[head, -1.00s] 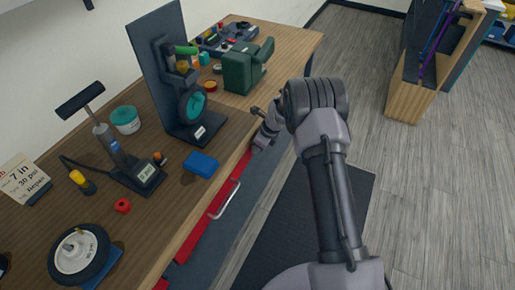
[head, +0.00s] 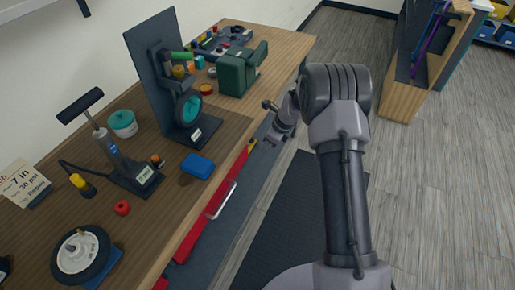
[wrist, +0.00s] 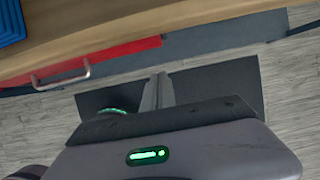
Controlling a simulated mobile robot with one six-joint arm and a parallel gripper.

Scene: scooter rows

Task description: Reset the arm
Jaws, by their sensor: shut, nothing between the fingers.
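My arm reaches up from the bottom of the head view and bends over at its elbow. My gripper (head: 268,143) is at its far end, small and partly hidden in the head view, beside the front edge of the workbench (head: 225,150). In the wrist view my gripper (wrist: 158,92) shows its two fingers together with nothing between them. It hangs over the dark floor mat (wrist: 215,85), clear of the bench.
A red drawer (head: 205,215) is in the bench front. A wooden rack (head: 405,85) stands at right; floor between is free.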

